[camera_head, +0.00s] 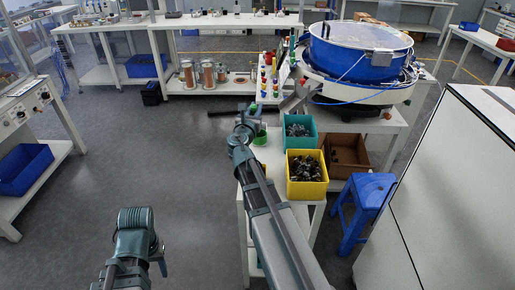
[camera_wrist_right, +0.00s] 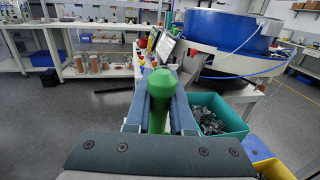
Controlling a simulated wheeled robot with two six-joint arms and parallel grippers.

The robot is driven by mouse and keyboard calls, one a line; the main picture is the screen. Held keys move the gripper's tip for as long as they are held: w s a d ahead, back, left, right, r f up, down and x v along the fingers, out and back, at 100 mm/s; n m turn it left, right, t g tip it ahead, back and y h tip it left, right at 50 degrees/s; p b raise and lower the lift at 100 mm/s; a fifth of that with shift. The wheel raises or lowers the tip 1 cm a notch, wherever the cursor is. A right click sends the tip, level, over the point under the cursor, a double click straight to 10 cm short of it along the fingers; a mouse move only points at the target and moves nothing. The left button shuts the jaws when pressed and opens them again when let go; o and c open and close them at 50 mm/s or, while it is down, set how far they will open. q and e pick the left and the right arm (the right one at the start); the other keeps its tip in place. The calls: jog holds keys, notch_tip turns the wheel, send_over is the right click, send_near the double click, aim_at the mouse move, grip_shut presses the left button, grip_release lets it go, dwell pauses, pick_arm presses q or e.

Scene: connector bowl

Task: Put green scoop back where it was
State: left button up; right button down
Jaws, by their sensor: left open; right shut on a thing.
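The green scoop (camera_wrist_right: 160,100) is between the two fingers of my right gripper (camera_wrist_right: 160,103) in the right wrist view. In the head view my right gripper (camera_head: 248,122) is over the near end of the white table, left of the teal bin (camera_head: 300,132). A patch of green shows beside it; I cannot tell whether it is the scoop. My left gripper (camera_head: 158,262) is low at the left, away from the table, its fingers hard to make out.
The teal bin (camera_wrist_right: 222,118) holds grey metal parts. A yellow bin (camera_head: 307,188) with dark parts and a brown box (camera_head: 346,152) stand nearby. A blue-and-white bowl feeder (camera_head: 362,52) is behind, a blue stool (camera_head: 366,195) at right. The floor to the left is clear.

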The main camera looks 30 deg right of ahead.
jog(key=shift+f+b, duration=4.35)
jog(key=shift+f, duration=0.45)
jog(key=shift+f+b, duration=0.15)
jog(key=shift+b, duration=0.15)
jog(key=c, duration=0.8)
grip_release()
jog(key=shift+r, duration=0.25)
jog(key=v, duration=1.2)
